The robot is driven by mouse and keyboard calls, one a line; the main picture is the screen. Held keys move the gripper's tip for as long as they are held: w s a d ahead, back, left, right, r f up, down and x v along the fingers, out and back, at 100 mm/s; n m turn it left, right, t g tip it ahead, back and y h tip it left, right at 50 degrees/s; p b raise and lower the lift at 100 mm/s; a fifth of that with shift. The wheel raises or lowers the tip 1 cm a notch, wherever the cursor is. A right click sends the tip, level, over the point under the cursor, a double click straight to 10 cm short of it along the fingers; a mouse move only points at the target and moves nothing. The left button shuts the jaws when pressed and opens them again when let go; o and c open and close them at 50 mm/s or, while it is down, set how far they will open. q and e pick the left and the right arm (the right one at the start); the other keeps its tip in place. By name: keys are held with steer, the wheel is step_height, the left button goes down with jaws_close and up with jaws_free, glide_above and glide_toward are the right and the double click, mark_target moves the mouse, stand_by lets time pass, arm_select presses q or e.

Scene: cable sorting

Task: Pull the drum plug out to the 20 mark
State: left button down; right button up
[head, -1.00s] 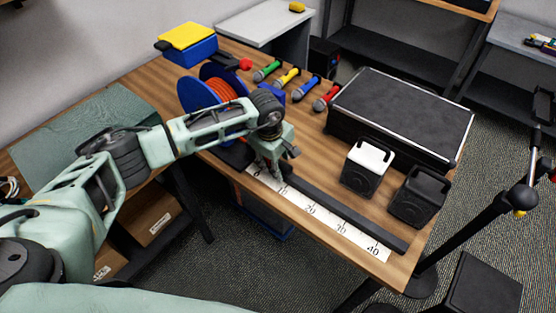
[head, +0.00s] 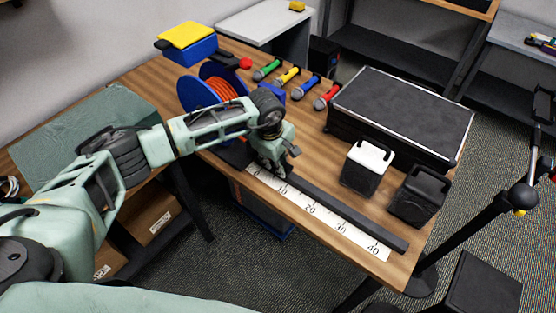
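The cable drum (head: 196,96) has blue flanges and orange cable (head: 222,90) wound between them. It stands on the wooden table, partly hidden behind my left arm. A white ruler strip (head: 327,222) with marks up to 40 runs from near the drum along the table's front edge, beside a long black rail (head: 345,212). My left gripper (head: 281,174) points down at the strip's drum end, short of the 20 mark (head: 311,209). I cannot make out the plug, nor whether the fingers are shut on it. My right gripper is not in view.
A black case (head: 402,112), a white box (head: 366,167) and a black box (head: 417,195) stand to the right. A blue box with a yellow lid (head: 187,38) stands at the back left.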

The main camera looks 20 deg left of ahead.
mark_target(328, 197)
arm_select(q)
steer(key=s+d+b, duration=0.1)
steer(key=s+d, duration=0.1)
steer(key=d, duration=0.3)
steer(key=s+d+b, duration=0.1)
steer(key=d+b, duration=0.1)
steer(key=d, duration=0.3)
steer(key=s+d+b, duration=0.2)
steer(key=d, duration=0.3)
steer(key=shift+s+d+f, duration=0.1)
steer(key=shift+s+d, duration=0.05)
steer(key=shift+s, duration=0.15)
steer(key=shift+s+d+b, duration=0.15)
steer(key=shift+d+b, duration=0.2)
steer(key=shift+d, duration=0.1)
steer(key=c, duration=1.4)
jaws_free()
